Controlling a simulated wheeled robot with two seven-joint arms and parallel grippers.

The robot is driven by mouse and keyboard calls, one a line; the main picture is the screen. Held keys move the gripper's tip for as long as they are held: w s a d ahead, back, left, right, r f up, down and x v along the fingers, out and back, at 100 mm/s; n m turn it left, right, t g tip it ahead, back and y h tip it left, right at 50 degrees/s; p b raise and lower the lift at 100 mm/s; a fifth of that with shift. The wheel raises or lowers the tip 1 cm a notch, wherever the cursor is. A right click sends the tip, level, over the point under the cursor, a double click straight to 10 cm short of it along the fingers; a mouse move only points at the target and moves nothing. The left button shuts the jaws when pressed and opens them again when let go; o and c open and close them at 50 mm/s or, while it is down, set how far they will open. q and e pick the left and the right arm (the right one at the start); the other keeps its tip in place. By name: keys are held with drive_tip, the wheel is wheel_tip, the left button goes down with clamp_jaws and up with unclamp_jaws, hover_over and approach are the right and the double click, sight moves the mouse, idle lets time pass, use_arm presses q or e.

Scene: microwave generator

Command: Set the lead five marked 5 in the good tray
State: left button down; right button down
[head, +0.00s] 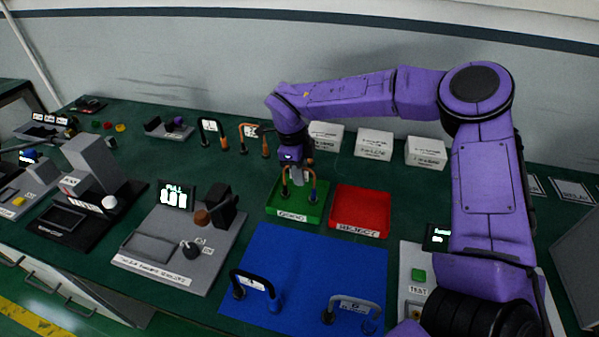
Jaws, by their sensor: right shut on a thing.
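My right gripper (298,172) reaches down from above over the green tray labelled GOOD (292,217). It is shut on a lead (313,188) with an orange cable and dark plug ends. The lead is upright, with its ends inside the green tray; I cannot tell whether they touch the tray floor. The gripper hides the lead's middle, so its number cannot be read. My left gripper is not in view.
A red tray (360,212) stands right of the green one. A blue mat (300,262) in front carries a black lead (254,284) and a grey lead (354,304). A black lead (212,130) and an orange lead (254,137) stand behind. White boxes (374,145) line the back.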

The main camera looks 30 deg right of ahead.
drive_tip(key=shift+f, duration=0.15)
drive_tip(key=c, duration=1.1)
unclamp_jaws()
drive_tip(key=r, duration=0.4)
drive_tip(key=w+r, duration=0.1)
drive_tip(key=r, duration=0.3)
drive_tip(key=a+r, duration=0.1)
drive_tip(key=r, duration=0.3)
drive_tip(key=shift+w+a+r, duration=0.1)
drive_tip(key=shift+w, duration=0.1)
